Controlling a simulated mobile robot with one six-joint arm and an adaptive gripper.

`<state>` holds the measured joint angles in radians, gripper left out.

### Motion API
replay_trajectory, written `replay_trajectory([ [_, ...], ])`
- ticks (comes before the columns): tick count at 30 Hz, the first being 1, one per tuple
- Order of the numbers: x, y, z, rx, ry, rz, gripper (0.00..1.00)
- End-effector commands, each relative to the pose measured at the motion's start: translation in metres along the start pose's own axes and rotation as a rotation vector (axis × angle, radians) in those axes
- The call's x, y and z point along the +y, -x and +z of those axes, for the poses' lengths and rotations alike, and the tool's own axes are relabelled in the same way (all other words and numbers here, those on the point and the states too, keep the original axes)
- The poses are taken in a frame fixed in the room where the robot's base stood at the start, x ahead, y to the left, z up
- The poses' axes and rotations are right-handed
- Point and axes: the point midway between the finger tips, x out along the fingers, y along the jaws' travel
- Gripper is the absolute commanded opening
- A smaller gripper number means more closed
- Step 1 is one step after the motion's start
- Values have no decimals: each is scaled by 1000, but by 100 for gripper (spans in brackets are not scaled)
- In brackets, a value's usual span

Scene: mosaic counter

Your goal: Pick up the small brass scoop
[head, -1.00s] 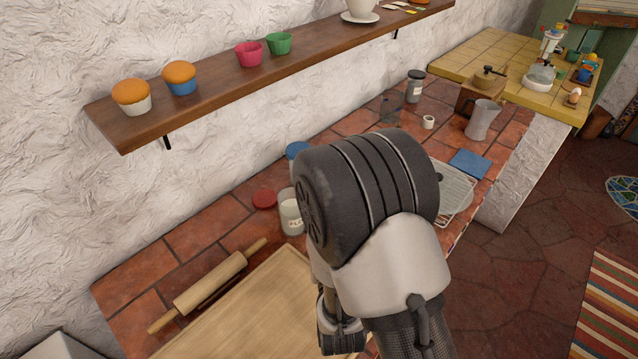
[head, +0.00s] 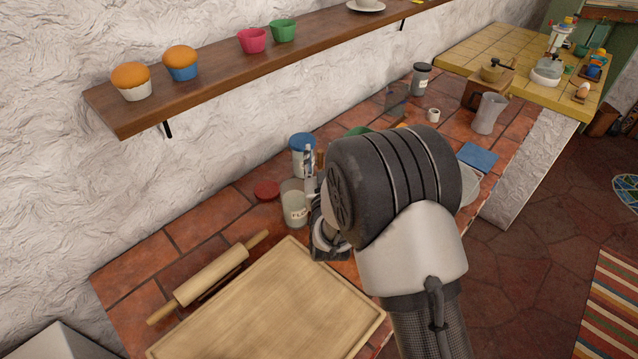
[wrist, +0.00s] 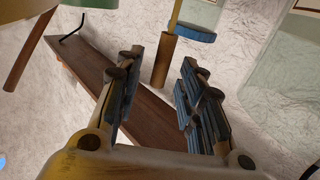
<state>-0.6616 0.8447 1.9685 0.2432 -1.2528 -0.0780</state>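A slim brown wooden handle (wrist: 163,62) on a thin brass-coloured shaft (wrist: 176,14) shows in the wrist view; it looks like the small brass scoop, with its bowl out of frame. My gripper (wrist: 160,62) is open, and the handle appears between its two dark fingers, with gaps on both sides. I cannot tell how deep the handle lies between them. In the head view my gripper (head: 311,168) is beside the open flour jar (head: 295,208) and the blue-lidded jar (head: 302,142). My wrist hides part of the counter there.
A red lid (head: 266,191) lies left of the flour jar. A cutting board (head: 270,305) and rolling pin (head: 210,278) fill the near counter. A wooden shelf (head: 215,88) runs above along the wall. A grey pitcher (head: 488,113) stands farther right.

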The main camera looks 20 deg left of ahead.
Motion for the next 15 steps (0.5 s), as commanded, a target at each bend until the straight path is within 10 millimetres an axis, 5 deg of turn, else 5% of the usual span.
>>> replay_trajectory([
  [11, 1, -15, 0, -2, 0, 1, 36],
  [15, 1, -15, 0, -1, 0, 1, 27],
])
